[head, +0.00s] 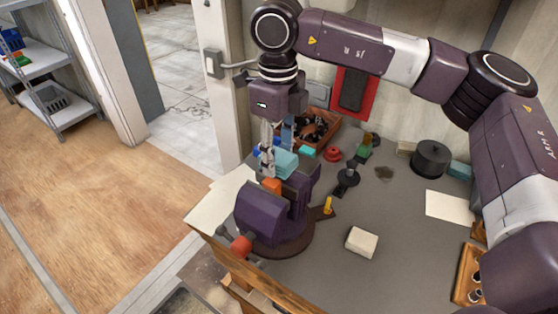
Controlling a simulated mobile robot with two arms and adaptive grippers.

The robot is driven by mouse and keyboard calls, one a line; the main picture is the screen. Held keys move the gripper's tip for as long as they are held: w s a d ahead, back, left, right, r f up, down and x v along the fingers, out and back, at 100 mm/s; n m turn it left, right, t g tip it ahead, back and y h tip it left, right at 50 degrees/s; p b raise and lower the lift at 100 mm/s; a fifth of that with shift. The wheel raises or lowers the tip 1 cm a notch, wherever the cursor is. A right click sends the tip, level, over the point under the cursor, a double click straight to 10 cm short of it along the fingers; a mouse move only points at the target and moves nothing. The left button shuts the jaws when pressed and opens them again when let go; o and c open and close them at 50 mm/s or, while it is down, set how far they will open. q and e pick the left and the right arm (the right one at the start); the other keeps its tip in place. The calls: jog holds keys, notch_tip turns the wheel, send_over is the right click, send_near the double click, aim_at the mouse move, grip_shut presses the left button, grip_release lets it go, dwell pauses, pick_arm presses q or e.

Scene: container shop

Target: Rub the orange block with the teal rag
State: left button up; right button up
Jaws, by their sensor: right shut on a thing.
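The orange block (271,185) is at the top of the purple vise (262,216), at its jaws. The teal rag (284,164) is a folded, blocky piece just above and behind the block. My right gripper (267,171) points down at the vise and is shut on the teal rag. The rag looks very close to the block, but I cannot tell whether they touch. The lower part of the block is hidden by the vise. My left gripper is not in the picture.
The vise stands on the grey workbench (330,275) at its left edge. A cream block (361,242), a black round pot (430,158), a brown tray (318,128) and a wooden holder (466,272) are also on the bench. The bench middle is mostly clear.

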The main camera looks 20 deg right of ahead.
jog(key=r, duration=0.2)
jog(key=r+p, duration=0.1)
jog(key=shift+s+a, duration=0.35)
jog(key=shift+s, duration=0.05)
jog(key=shift+r, duration=0.3)
jog(key=shift+w+d+r+p, duration=0.15)
jog(key=shift+w+r+p, duration=0.05)
jog(key=shift+r+p, duration=0.5)
jog(key=shift+r, duration=0.4)
jog(key=shift+s, duration=0.1)
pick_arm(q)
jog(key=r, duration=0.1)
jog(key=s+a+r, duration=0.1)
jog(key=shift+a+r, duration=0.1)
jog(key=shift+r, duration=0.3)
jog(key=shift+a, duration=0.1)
